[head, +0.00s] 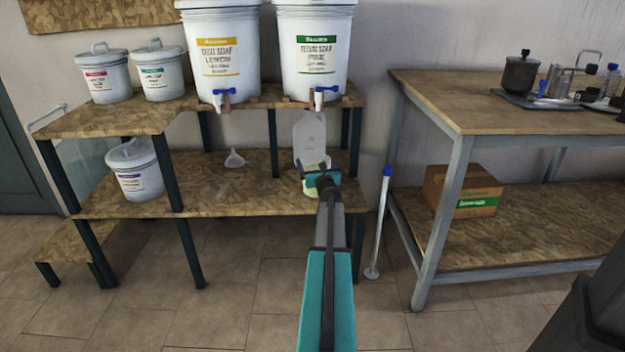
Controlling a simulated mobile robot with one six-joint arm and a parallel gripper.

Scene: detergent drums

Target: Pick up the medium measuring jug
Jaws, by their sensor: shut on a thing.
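My teal and dark gripper (317,168) reaches forward to the right end of the lower shelf. It is shut on a clear, pale vessel, which I take to be the medium measuring jug (310,189); a pale greenish-yellow part shows below and left of the fingers. The gripper hides much of it, so its handle, markings and contact with the shelf cannot be made out. A taller translucent shape (309,135) rises directly behind the fingers, under the right drum's tap. I cannot tell whether it is a separate bottle.
Two large white soap drums (313,45) with blue-handled taps stand on the upper shelf (110,121), above my gripper. A funnel (235,159) lies on the lower shelf (225,190). A blue-topped pole (380,225) and a workbench (455,110) stand to the right.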

